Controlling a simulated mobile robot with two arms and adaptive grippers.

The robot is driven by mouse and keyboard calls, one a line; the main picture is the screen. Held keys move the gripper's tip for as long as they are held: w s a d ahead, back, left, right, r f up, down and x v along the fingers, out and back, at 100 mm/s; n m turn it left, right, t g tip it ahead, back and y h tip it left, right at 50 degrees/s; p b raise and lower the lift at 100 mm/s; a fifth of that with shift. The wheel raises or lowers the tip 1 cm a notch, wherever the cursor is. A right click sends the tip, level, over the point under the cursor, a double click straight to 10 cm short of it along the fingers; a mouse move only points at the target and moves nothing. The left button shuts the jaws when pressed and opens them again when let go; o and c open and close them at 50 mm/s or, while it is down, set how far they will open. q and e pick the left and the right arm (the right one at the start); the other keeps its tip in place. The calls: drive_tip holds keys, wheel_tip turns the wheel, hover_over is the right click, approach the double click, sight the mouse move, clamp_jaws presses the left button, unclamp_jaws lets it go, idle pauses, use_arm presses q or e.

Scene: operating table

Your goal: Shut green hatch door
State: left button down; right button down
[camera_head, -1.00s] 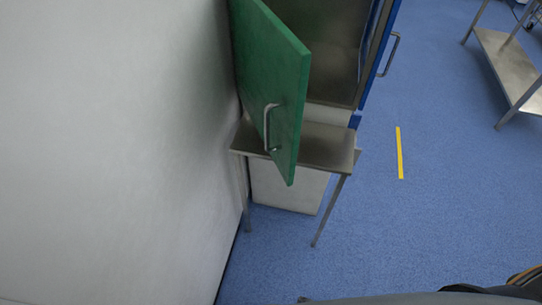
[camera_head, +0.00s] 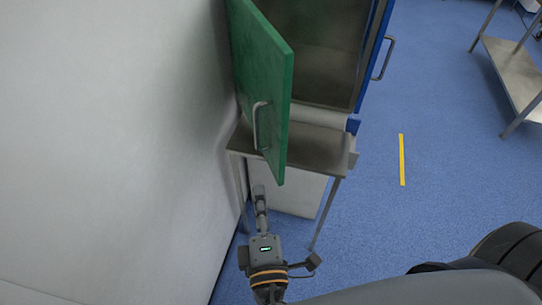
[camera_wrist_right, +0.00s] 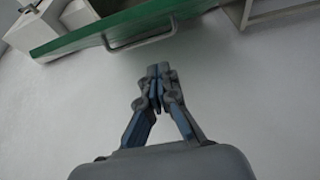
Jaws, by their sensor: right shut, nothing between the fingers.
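The green hatch door (camera_head: 262,75) stands open, swung out toward the white wall on the left, with a metal bar handle (camera_head: 256,126) on its outer face. In the right wrist view the door (camera_wrist_right: 85,40) and its handle (camera_wrist_right: 140,42) lie ahead of the fingertips. My right gripper (camera_head: 259,188) is below the door's lower edge, apart from the handle. It also shows in the right wrist view (camera_wrist_right: 158,72), with its fingers closed together and empty. The hatch opening (camera_head: 325,60) shows a dark, empty interior. My left gripper is not in view.
A white wall (camera_head: 110,140) runs close along the left. A metal table (camera_head: 318,148) stands under the hatch. A blue door (camera_head: 373,60) with a handle is open on the right side. A metal shelf trolley (camera_head: 512,75) stands far right; the blue floor between is clear.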

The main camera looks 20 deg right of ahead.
drive_tip(key=w+d+p, duration=0.4)
drive_tip(key=w+d, duration=0.1)
drive_tip(key=w, duration=0.3)
drive_tip(key=shift+d+p, duration=0.25)
drive_tip(key=shift+p, duration=0.1)
